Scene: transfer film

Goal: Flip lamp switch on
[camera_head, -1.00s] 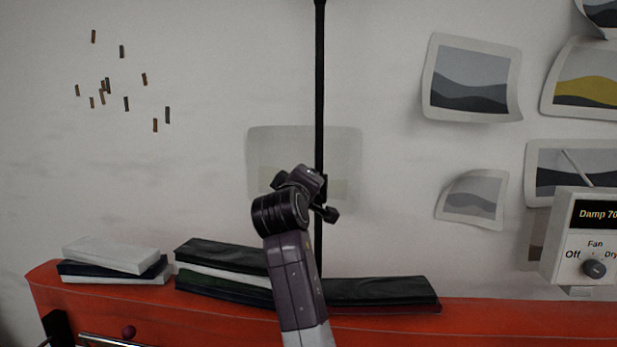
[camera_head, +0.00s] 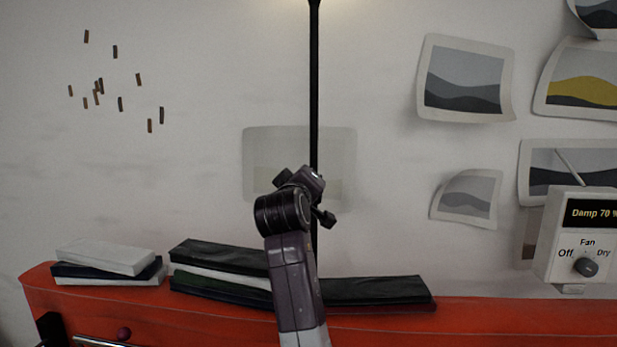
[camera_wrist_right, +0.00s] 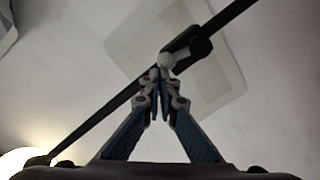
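The lamp's thin black pole (camera_head: 314,90) stands upright against the wall, with a warm glow at its top edge in the head view. In the right wrist view the pole (camera_wrist_right: 105,110) runs diagonally, and a bright lit lamp head (camera_wrist_right: 22,162) shows at lower left. A dark switch box (camera_wrist_right: 192,45) with a pale round knob (camera_wrist_right: 167,60) sits on the pole. My right gripper (camera_wrist_right: 160,75) has its fingertips together right at the knob; I cannot tell whether they touch it. In the head view my right wrist hides the switch and most of the gripper. My left gripper is out of view.
A red cabinet (camera_head: 490,318) runs below, with folded dark cloths (camera_head: 375,290) and a pale stack (camera_head: 105,257) on it. A fan control box (camera_head: 585,235) and curled prints (camera_head: 465,80) hang at right. A pale sheet (camera_head: 260,150) is behind the pole.

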